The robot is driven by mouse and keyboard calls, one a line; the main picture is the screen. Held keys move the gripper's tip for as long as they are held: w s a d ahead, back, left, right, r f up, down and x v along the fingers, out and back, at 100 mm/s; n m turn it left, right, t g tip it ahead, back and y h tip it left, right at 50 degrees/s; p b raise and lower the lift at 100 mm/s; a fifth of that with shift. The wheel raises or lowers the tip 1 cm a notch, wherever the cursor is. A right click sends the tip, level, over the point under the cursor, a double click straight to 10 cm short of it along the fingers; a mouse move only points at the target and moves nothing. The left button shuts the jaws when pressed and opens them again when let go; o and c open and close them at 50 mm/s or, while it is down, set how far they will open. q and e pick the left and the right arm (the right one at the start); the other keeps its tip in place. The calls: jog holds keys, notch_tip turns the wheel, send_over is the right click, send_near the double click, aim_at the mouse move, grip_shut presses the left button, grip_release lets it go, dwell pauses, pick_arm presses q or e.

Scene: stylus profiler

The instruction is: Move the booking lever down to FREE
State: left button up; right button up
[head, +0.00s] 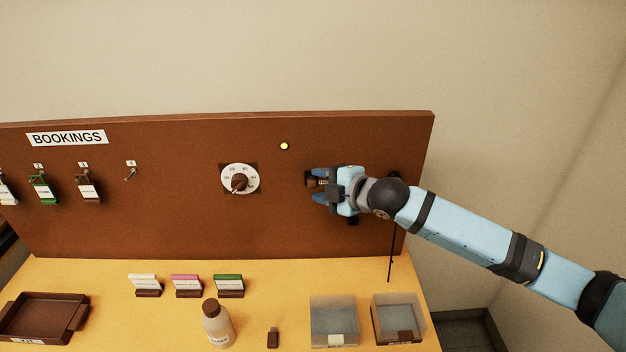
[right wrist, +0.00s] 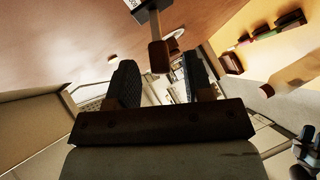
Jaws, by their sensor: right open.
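The booking lever is mostly hidden behind my right gripper in the head view, where its brown handle (head: 312,181) shows at the fingertips. In the right wrist view the brown handle (right wrist: 159,56) hangs on a pale shaft from a plate (right wrist: 147,11) with a partly cut-off white label. My right gripper (head: 318,185) is open in front of the brown board. In the right wrist view the handle appears between the spread fingers (right wrist: 158,72), with gaps on both sides. I cannot read the lever's setting.
The brown board (head: 180,230) carries a BOOKINGS sign (head: 67,138), hanging tags, a white dial (head: 240,179) and a lit yellow lamp (head: 284,146). On the yellow table stand card holders, a bottle (head: 217,325), a tray (head: 42,318) and two clear boxes.

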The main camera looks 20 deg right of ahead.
pick_arm(q)
jog(key=shift+d+r, duration=0.1)
jog(key=shift+r, duration=0.1)
pick_arm(e)
jog(key=shift+x, duration=1.4)
jog(key=shift+c, duration=0.5)
grip_shut()
pick_arm(q)
jog(key=shift+r, duration=0.1)
